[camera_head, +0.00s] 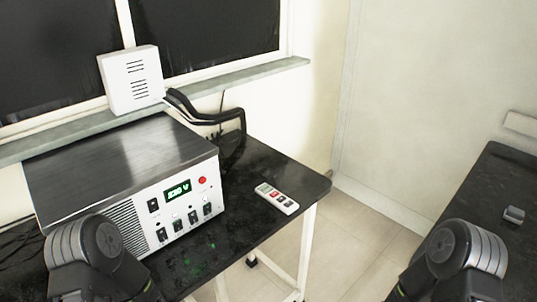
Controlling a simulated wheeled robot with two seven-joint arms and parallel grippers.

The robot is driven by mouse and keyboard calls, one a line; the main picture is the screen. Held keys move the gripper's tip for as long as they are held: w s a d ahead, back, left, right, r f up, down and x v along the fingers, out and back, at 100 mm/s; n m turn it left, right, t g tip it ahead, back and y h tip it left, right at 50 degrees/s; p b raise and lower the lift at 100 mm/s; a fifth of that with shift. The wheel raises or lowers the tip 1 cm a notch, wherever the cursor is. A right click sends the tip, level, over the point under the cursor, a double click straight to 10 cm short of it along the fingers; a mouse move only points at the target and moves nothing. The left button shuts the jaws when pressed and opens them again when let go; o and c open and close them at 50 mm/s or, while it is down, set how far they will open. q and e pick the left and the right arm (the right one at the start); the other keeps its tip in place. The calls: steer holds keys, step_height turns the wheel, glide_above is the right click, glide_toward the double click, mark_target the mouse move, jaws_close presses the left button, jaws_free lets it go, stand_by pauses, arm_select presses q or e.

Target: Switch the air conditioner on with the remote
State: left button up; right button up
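A white remote (277,198) with a small display and red and dark buttons lies flat on the black tabletop, near its right front edge. No thing in view is clearly the air conditioner. A small white box with slots (132,79) stands on the window sill, and part of a white object (521,124) shows on the wall at the right edge; I cannot tell what either is. Rounded grey and black links of my arms show at the bottom left and bottom right. Neither gripper's fingers are in view.
A large metal power unit (130,180) with a green display, red button and switches fills the table's left part. A second dark tabletop (480,200) with a small grey object (513,215) is at right. Floor (345,235) shows between.

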stand_by(0.8)
jaws_close()
stand_by(1.5)
